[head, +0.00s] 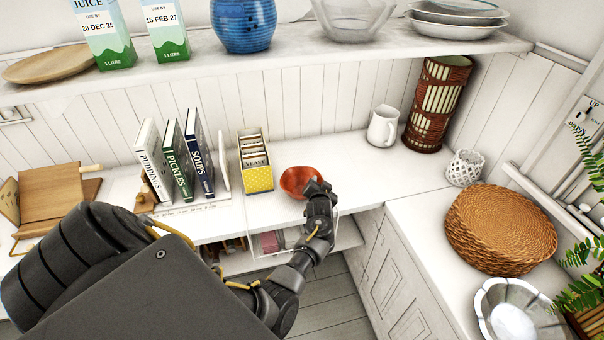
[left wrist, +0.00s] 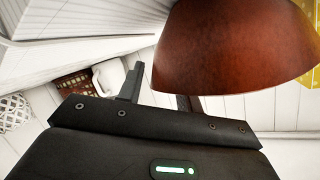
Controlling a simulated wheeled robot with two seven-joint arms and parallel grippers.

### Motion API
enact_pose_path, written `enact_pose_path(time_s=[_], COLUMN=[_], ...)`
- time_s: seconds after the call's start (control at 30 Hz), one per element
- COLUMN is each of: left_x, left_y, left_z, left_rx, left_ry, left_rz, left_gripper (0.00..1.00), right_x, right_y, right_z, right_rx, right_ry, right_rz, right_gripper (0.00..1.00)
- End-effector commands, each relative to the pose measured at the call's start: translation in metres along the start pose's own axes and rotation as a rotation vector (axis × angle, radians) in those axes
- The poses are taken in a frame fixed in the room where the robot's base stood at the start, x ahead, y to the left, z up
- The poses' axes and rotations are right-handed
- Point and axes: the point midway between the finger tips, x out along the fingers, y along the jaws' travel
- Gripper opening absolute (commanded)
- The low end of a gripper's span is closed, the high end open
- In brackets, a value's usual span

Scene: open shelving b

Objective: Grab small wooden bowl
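The small wooden bowl (head: 296,181) is reddish-brown and stands upright on the white counter, right of the yellow recipe box. My left gripper (head: 322,187) is at the bowl's right side, close to its rim. In the left wrist view the bowl (left wrist: 235,45) fills the upper right, seen upside down. My left gripper (left wrist: 158,92) is open there, with a gap between its fingers. One finger stands clear to the left of the bowl. The other is partly hidden by the bowl's wall. I cannot tell whether either touches it. My right gripper is not in view.
A yellow box (head: 257,178) and several upright books (head: 176,160) stand left of the bowl. A white pitcher (head: 382,127) and a brown woven vase (head: 436,105) stand behind right. A shelf (head: 290,56) runs above. A wicker basket (head: 500,229) sits on the right counter.

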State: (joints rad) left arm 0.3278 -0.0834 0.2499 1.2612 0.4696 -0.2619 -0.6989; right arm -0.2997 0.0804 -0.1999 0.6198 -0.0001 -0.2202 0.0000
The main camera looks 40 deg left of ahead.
Motion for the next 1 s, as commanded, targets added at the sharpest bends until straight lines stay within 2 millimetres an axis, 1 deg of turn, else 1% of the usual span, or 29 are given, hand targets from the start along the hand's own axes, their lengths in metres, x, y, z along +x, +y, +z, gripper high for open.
enact_pose_path(time_s=[0.23,0.27,0.5,0.53,0.87,1.0], left_x=[0.0010,0.0010,0.0009,0.0009,0.0008,-0.0004], left_y=[-0.0007,-0.0007,-0.0005,-0.0005,-0.0007,-0.0028], left_z=[-0.0004,-0.0004,-0.0004,-0.0004,-0.0012,-0.0048], left_rx=[0.000,0.000,0.000,0.000,0.000,-0.001], left_ry=[-0.001,-0.001,0.000,0.000,0.001,0.002], left_rz=[0.000,0.000,0.000,0.000,0.000,-0.001], left_gripper=[0.35,0.33,0.01,0.00,0.00,0.00], right_x=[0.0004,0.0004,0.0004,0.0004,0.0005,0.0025], right_y=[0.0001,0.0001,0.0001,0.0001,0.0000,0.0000], right_z=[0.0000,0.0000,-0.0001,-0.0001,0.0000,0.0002], right_rx=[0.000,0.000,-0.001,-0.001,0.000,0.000], right_ry=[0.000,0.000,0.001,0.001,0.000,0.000], right_rz=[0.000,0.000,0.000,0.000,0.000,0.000], right_gripper=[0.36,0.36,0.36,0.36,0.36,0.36])
